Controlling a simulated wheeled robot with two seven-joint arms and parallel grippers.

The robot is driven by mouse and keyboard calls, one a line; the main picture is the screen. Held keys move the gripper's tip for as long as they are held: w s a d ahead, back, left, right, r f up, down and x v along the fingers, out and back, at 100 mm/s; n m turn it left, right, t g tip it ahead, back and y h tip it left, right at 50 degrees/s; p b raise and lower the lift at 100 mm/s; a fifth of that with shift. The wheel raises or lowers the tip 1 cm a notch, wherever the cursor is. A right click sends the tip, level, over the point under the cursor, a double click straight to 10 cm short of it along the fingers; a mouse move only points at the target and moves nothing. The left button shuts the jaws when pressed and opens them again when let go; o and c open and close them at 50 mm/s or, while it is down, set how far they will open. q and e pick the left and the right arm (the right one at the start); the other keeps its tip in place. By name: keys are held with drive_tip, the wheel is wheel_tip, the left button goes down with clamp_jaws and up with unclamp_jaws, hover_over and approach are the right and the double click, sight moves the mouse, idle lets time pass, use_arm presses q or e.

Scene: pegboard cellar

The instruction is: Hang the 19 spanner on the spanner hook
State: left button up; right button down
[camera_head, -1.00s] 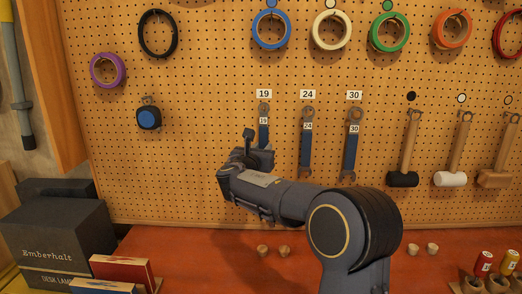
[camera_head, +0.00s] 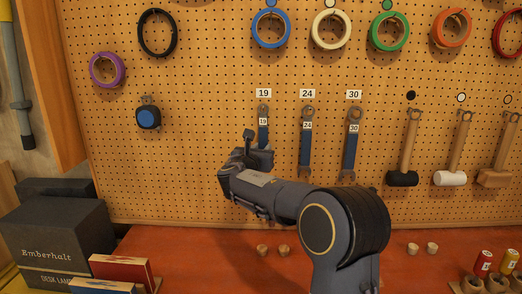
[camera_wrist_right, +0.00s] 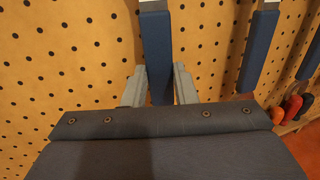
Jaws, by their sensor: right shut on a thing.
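The 19 spanner (camera_head: 263,131) has a blue handle and a grey ring end. It hangs upright against the pegboard, just below the 19 label (camera_head: 263,93). I cannot tell whether its ring is over the hook. My right gripper (camera_head: 258,147) is shut on the lower part of its handle, which the gripper partly hides. In the right wrist view, the blue handle (camera_wrist_right: 157,50) stands between the two grey fingers of my right gripper (camera_wrist_right: 158,86). My left gripper is not in view.
The 24 spanner (camera_head: 306,145) and 30 spanner (camera_head: 352,143) hang close on the right. Mallets hang farther right, including a black-headed mallet (camera_head: 403,178). A blue tape measure (camera_head: 148,116) hangs at left. Below is a red bench top (camera_head: 200,255) with small wooden pegs (camera_head: 262,250).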

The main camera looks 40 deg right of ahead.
drive_tip(key=c, duration=1.1)
unclamp_jaws()
drive_tip(key=b+v, duration=0.2)
drive_tip(key=v, duration=0.5)
drive_tip(key=shift+s+a+r, duration=0.1)
drive_tip(key=shift+s+a, duration=0.15)
drive_tip(key=shift+a, duration=0.1)
